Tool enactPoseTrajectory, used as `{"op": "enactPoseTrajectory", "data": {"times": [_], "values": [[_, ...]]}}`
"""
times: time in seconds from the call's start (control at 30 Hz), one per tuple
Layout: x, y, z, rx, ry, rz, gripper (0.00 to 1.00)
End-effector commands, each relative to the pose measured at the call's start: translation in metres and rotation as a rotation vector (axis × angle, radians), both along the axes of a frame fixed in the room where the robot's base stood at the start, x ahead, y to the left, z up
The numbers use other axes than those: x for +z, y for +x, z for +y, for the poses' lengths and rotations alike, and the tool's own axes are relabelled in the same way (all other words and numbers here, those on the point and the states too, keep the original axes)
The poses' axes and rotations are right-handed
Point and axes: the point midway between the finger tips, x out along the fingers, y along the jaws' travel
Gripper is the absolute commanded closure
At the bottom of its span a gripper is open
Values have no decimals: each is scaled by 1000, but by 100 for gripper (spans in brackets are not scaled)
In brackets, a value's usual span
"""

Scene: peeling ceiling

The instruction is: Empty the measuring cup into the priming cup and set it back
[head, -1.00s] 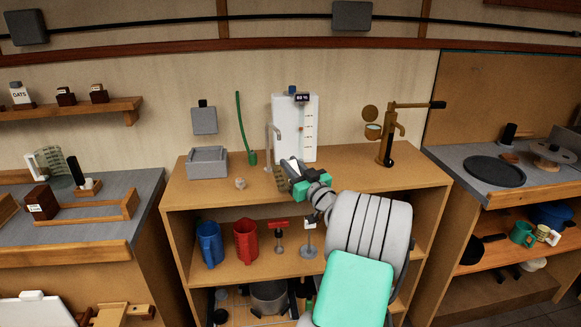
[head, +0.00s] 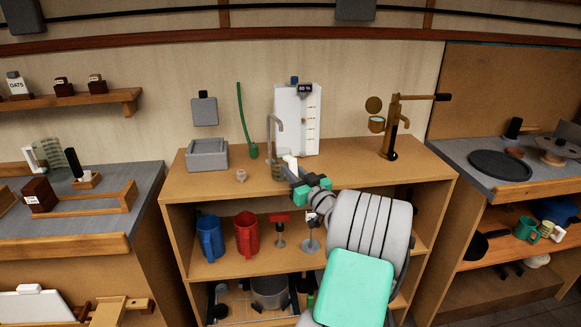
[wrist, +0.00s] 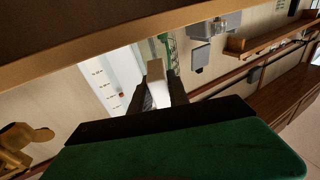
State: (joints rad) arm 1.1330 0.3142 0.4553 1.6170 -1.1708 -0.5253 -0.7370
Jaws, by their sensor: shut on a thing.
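My gripper (head: 291,170) is shut on the pale handle of the measuring cup (head: 278,172), a see-through, brownish cup. It stands roughly upright at the shelf top, below the grey spout of the white dispenser; I cannot tell whether it touches the wood. In the wrist view the white handle (wrist: 157,82) sits between the dark fingers, and most of the cup is hidden. A small cup (head: 376,124), apparently the priming cup, is on the brass lever pump (head: 391,135) to the right, well apart from my gripper. The measuring cup's contents cannot be made out.
The white dispenser (head: 309,130) with an 80 % display stands behind my gripper. A grey basin (head: 207,155) and a small tan object (head: 241,175) are to the left. The shelf top (head: 350,178) is clear between dispenser and pump. Blue and red jugs (head: 246,235) stand below.

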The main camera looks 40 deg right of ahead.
Motion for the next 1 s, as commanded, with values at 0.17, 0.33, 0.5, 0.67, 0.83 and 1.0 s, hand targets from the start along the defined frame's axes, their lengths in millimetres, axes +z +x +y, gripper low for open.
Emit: {"op": "enactPoseTrajectory", "data": {"times": [0.17, 0.33, 0.5, 0.67, 0.83, 1.0], "values": [[-2, -1, -1, -1, 4, 5, 100], [1, -1, -1, -2, 0, 0, 65], [4, -1, -1, -1, -2, -3, 53], [4, 0, -1, 0, -4, -2, 53], [2, -12, 1, -2, -3, -4, 53], [-3, -46, 7, -5, -3, -3, 53]]}}
